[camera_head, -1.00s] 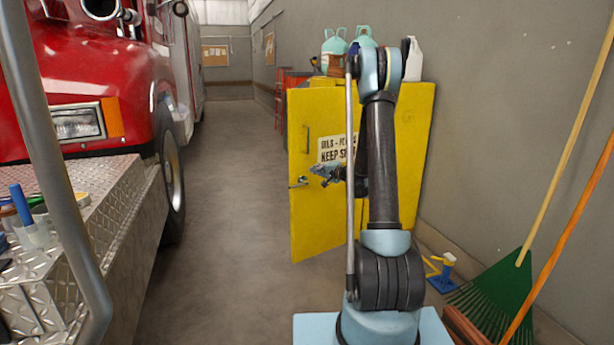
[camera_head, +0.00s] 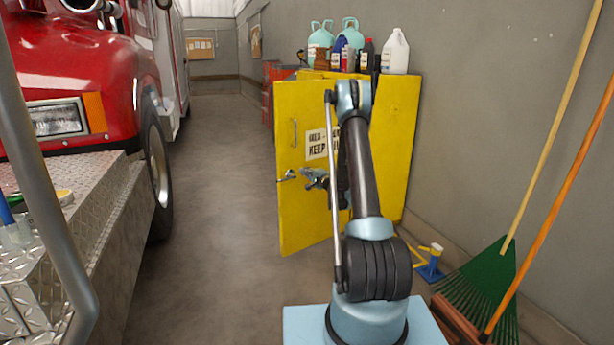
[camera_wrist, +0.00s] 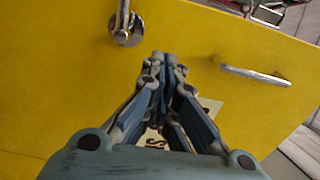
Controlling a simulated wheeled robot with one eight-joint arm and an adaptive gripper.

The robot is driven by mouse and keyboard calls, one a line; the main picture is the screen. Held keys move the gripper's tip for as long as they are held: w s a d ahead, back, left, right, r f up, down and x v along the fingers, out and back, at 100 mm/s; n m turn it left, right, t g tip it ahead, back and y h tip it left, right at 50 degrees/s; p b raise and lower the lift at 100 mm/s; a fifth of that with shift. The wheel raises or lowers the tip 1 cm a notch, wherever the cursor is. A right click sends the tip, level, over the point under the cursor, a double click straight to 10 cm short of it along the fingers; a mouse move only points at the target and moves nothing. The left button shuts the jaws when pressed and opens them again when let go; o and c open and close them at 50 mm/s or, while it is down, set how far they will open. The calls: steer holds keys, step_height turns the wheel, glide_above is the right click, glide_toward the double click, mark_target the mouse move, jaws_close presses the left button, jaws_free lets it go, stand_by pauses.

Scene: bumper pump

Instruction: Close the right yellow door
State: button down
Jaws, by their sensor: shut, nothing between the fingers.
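The right yellow door (camera_head: 290,225) belongs to the yellow cabinet (camera_head: 402,140) and stands swung out into the aisle, its outer face toward me. It carries a lever handle (camera_head: 286,175), a pull handle (camera_head: 294,132) and a partly hidden sign (camera_head: 316,145). My gripper (camera_head: 308,179) is in front of this face, just right of the lever handle. In the wrist view the closed, empty fingertips (camera_wrist: 164,62) point at the yellow panel (camera_wrist: 60,70), between the lever handle (camera_wrist: 123,28) and the pull handle (camera_wrist: 256,75). I cannot tell whether they touch it. My arm hides part of the door.
Bottles and jugs (camera_head: 348,45) stand on the cabinet. A red fire truck (camera_head: 75,60) with a metal bumper (camera_head: 60,200) lines the left. A green rake (camera_head: 490,285) and a blue-yellow tool (camera_head: 432,262) are at the right wall. The aisle floor (camera_head: 210,200) is clear.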

mark_target(292, 163)
steer(key=x, duration=0.9)
steer(key=shift+w+a, duration=0.2)
steer(key=shift+w, duration=0.1)
steer(key=shift+w, duration=0.1)
